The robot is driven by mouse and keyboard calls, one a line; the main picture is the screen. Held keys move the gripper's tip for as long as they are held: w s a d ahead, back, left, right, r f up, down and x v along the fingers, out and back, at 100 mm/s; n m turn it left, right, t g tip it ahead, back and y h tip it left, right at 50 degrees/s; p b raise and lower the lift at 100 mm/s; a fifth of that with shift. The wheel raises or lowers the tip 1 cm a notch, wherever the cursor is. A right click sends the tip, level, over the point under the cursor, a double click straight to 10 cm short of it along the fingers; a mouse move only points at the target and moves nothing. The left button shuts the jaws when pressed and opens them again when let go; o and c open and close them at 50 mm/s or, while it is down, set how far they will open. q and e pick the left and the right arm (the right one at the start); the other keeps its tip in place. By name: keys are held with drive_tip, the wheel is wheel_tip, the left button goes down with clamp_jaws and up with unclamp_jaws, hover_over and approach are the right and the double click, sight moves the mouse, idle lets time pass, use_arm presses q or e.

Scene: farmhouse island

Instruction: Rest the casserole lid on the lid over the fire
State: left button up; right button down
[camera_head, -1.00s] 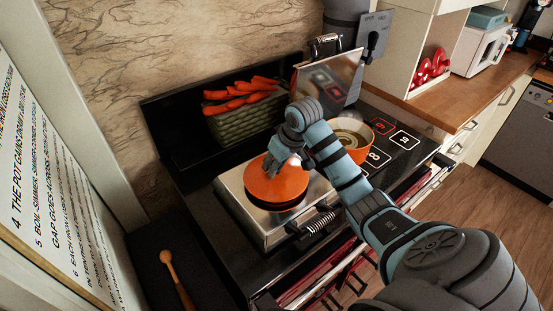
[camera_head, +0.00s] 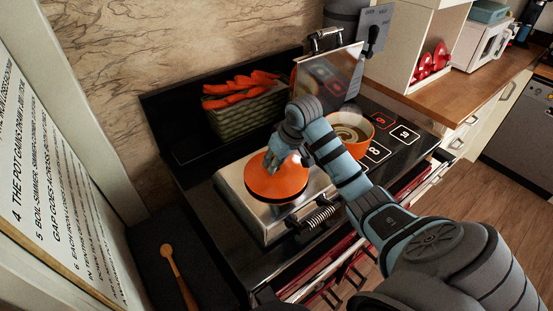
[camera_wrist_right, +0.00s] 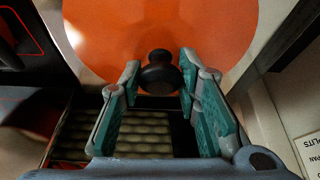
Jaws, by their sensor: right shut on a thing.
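The casserole lid (camera_head: 277,184) is a round orange disc with a dark rim and a black knob. In the head view it lies over the steel lid (camera_head: 243,208), the shut metal cover on the range; a dark band shows under its front edge, and I cannot tell whether it touches. My right gripper (camera_head: 274,166) is above its middle. In the right wrist view the fingers of my right gripper (camera_wrist_right: 162,78) are on either side of the black knob (camera_wrist_right: 160,72), with the orange lid beyond. My left gripper is not in view.
An orange casserole (camera_head: 352,146) stands on the range right of the steel lid, before a raised mirror-like lid (camera_head: 330,75). A green basket of carrots (camera_head: 243,116) is behind. A wooden spoon (camera_head: 178,275) lies at lower left. The wooden counter (camera_head: 440,88) is at right.

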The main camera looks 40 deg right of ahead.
drive_tip(key=shift+f, duration=0.1)
drive_tip(key=c, duration=1.1)
unclamp_jaws()
wheel_tip(320, 180, up, 3)
drive_tip(key=shift+f+p, duration=0.2)
drive_tip(key=shift+p, duration=1.05)
drive_tip(key=shift+r, duration=0.4)
drive_tip(key=shift+r+b, duration=0.3)
drive_tip(key=shift+r, duration=0.95)
